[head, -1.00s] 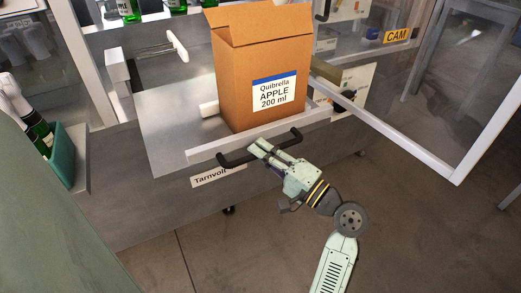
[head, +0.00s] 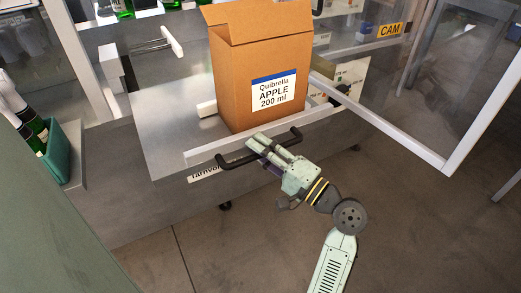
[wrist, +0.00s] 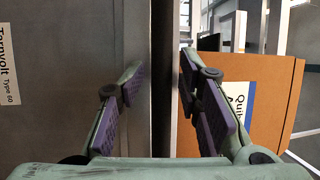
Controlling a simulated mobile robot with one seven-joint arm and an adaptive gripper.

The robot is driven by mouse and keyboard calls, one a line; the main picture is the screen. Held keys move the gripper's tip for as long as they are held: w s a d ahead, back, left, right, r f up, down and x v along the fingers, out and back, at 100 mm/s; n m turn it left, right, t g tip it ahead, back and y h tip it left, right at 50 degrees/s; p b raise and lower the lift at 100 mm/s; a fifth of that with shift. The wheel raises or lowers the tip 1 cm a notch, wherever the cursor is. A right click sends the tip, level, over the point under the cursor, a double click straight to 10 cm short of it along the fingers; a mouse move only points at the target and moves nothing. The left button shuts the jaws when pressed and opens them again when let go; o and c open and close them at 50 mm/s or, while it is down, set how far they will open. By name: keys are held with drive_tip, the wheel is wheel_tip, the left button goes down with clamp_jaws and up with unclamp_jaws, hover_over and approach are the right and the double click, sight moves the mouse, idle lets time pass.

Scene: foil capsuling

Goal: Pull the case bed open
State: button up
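The case bed (head: 200,157) is a grey sliding tray with a pale front rail. It stands partly out of the machine front. Its black bar handle (head: 233,162) runs along the front. My gripper (head: 255,143) is at the middle of the handle. In the wrist view, the two purple-padded fingers (wrist: 163,75) stand on either side of a dark upright bar, which looks like the handle. The fingers are close around it, though the exact contact is hard to see. An open cardboard box (head: 228,85) labelled Quibrella Apple 200 ml stands upright on the bed.
A clear door (head: 440,90) with a white frame stands open at the right, near the bed. A teal bin (head: 58,155) with bottles is at the left. Green bottles (head: 122,8) stand behind. Bare floor (head: 420,220) lies in front and to the right.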

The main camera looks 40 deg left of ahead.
drive_tip(key=shift+f, duration=0.1)
drive_tip(key=d+f, duration=0.2)
drive_tip(key=d, duration=0.9)
drive_tip(key=shift+d, duration=0.4)
